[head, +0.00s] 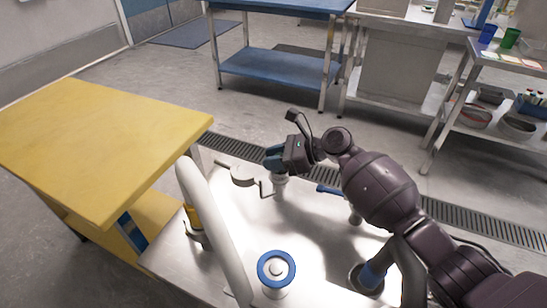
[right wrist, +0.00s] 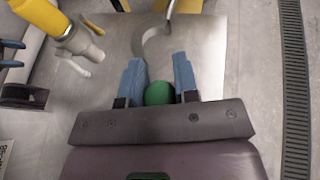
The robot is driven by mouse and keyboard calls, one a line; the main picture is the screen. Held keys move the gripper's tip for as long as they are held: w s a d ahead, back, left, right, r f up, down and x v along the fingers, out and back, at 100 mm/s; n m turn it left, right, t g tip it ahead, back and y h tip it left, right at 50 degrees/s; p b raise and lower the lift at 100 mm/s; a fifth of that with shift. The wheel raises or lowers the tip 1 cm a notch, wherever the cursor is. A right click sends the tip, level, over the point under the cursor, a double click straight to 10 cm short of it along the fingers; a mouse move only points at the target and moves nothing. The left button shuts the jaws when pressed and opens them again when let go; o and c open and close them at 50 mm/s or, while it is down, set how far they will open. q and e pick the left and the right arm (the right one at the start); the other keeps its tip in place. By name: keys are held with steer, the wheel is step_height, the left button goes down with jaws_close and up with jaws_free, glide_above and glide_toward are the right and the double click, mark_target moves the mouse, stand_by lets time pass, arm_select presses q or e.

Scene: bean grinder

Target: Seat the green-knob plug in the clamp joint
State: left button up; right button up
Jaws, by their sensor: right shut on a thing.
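My right gripper (head: 274,158) hangs over the far side of the steel table. In the right wrist view its two blue fingers (right wrist: 159,85) are shut on the green-knob plug (right wrist: 158,94), of which only the rounded green top shows. A pale metal clamp joint (head: 242,176) with a bent rod lies just left of and below the gripper. A short pale piece (head: 280,184) stands directly below the fingers. The curved metal shape also shows ahead of the fingers in the right wrist view (right wrist: 157,42). I cannot tell whether the plug touches the joint. My left gripper is not clearly identifiable.
A white curved pipe (head: 212,218) rises at the left of the steel table (head: 313,243). A blue-rimmed round fitting (head: 276,268) stands at the front. A yellow table (head: 95,143) is at the left. A small blue-handled item (head: 329,190) lies right of the gripper.

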arm_select(q)
steer(key=shift+w+r, duration=0.1)
steer(key=shift+w, duration=0.25)
steer(key=shift+s+r, duration=0.1)
steer(key=shift+r, duration=0.1)
arm_select(e)
steer(key=shift+r, duration=0.1)
arm_select(q)
steer(key=shift+s, duration=0.15)
steer(key=shift+w+r, duration=0.1)
steer(key=shift+w, duration=0.1)
stand_by(0.4)
steer(key=shift+w+d+r+p, duration=0.1)
steer(key=shift+w+r+p, duration=0.25)
steer(key=shift+s+f, duration=0.25)
steer(key=shift+s, duration=0.25)
arm_select(e)
steer(key=shift+f, duration=0.3)
arm_select(q)
steer(key=shift+f, duration=0.1)
arm_select(e)
steer(key=shift+f, duration=0.25)
arm_select(q)
steer(key=shift+w, duration=0.35)
arm_select(e)
steer(key=shift+f, duration=0.35)
